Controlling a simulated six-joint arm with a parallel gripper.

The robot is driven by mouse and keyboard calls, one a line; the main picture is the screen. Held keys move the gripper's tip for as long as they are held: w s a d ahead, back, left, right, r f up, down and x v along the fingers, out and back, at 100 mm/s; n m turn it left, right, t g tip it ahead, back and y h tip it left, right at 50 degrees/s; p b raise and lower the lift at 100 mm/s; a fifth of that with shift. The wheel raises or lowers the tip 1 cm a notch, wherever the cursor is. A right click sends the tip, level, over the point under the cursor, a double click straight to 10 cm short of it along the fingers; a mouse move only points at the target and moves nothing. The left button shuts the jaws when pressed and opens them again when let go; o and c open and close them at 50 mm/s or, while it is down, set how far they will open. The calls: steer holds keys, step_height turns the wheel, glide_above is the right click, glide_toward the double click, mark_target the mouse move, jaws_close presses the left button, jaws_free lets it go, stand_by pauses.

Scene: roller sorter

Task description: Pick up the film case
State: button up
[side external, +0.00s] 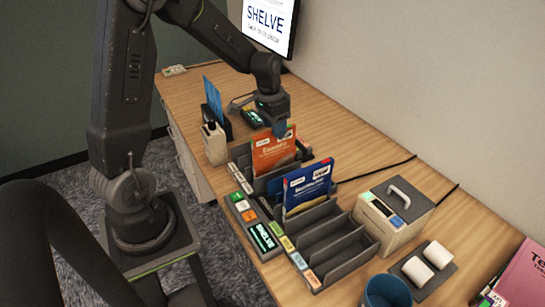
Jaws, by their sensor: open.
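Two flat cases stand upright in a grey slotted rack (328,240): an orange case (272,152) toward the back and a blue case (307,187) nearer the middle. Their small print is too blurred to tell which is the film case. My gripper (280,130) points down at the back edge of the orange case, with its fingertips partly hidden behind that case. It is open, and no case is seen held in it. I cannot tell whether it touches the orange case.
A beige box with a handle (393,213), white rolls (428,262) and a blue cup (387,291) stand at right. A dark holder with a blue sheet (214,102) stands at left. Several front rack slots are empty.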

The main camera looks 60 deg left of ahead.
glide_above(276, 155)
steer(key=shift+w+a+f, duration=0.1)
steer(key=shift+a+f, duration=0.1)
steer(key=shift+f, duration=1)
steer(key=shift+w+a+f, duration=0.1)
steer(key=shift+a+f, duration=0.1)
steer(key=shift+f, duration=0.95)
steer(key=shift+f, duration=0.2)
steer(key=shift+c, duration=0.2)
jaws_close()
